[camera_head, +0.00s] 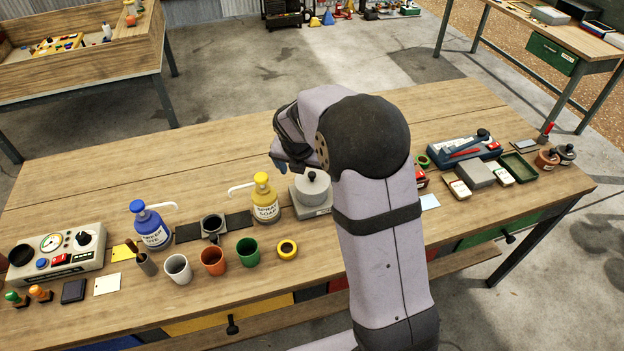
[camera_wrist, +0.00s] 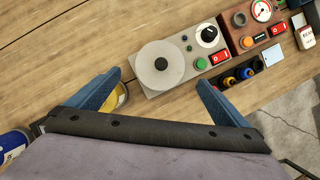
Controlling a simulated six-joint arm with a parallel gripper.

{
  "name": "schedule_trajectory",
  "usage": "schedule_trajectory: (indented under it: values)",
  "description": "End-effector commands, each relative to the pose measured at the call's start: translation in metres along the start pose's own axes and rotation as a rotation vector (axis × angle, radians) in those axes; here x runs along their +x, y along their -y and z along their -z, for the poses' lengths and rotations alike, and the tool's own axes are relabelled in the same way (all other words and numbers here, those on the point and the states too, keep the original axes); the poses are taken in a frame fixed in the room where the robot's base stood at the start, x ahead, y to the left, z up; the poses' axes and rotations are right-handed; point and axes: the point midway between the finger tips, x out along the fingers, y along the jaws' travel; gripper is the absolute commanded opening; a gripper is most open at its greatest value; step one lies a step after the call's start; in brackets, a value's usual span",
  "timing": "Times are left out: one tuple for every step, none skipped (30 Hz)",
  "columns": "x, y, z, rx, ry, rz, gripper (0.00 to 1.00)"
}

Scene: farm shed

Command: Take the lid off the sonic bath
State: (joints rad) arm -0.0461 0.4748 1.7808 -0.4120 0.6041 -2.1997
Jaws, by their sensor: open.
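The sonic bath (camera_head: 313,210) is a grey box on the workbench, partly behind my arm in the head view. Its round grey lid (camera_head: 313,187) sits on top. In the wrist view the lid (camera_wrist: 148,74) shows from above with a dark centre knob (camera_wrist: 161,63), and the bath's panel (camera_wrist: 196,45) has a black dial and a green button. My gripper (camera_wrist: 160,80) has its two blue fingers spread wide and nothing between them. It is above the bench near the bath, apart from the lid; the knob lies ahead of the fingertips in the wrist view.
A yellow soap pump bottle (camera_head: 265,204) stands just left of the bath, and a blue pump bottle (camera_head: 151,230) farther left. Several cups, including a green one (camera_head: 247,251), stand in front. A brown control box (camera_wrist: 242,36) stands close beside the bath. Bare bench lies behind.

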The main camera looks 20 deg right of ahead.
Motion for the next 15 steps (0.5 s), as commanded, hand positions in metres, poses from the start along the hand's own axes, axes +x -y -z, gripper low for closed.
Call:
schedule_trajectory:
  values:
    - [0.002,0.000,-0.001,0.001,-0.001,0.001,1.00]
    - [0.004,0.000,-0.001,0.001,-0.001,0.001,1.00]
    - [0.007,0.000,-0.001,0.001,-0.002,0.001,1.00]
    - [0.010,0.001,-0.001,0.001,-0.003,0.002,1.00]
    - [0.013,0.001,-0.002,0.001,-0.003,0.002,1.00]
    - [0.017,0.001,-0.003,0.000,-0.003,0.002,1.00]
    - [0.020,0.001,-0.003,0.000,-0.003,0.002,1.00]
    - [0.024,0.001,-0.003,0.001,-0.003,0.003,1.00]
    - [0.028,0.001,-0.004,0.002,-0.003,0.002,1.00]
    - [0.032,0.001,-0.003,0.002,-0.003,0.002,1.00]
    - [0.036,0.001,-0.003,0.001,-0.003,0.003,1.00]
    - [0.040,0.001,-0.003,0.000,-0.002,0.002,1.00]
    - [0.042,0.000,-0.003,0.000,-0.002,0.001,1.00]
    - [0.045,0.000,-0.003,0.001,-0.002,0.001,1.00]
    - [0.047,0.000,-0.003,0.002,-0.001,0.000,1.00]
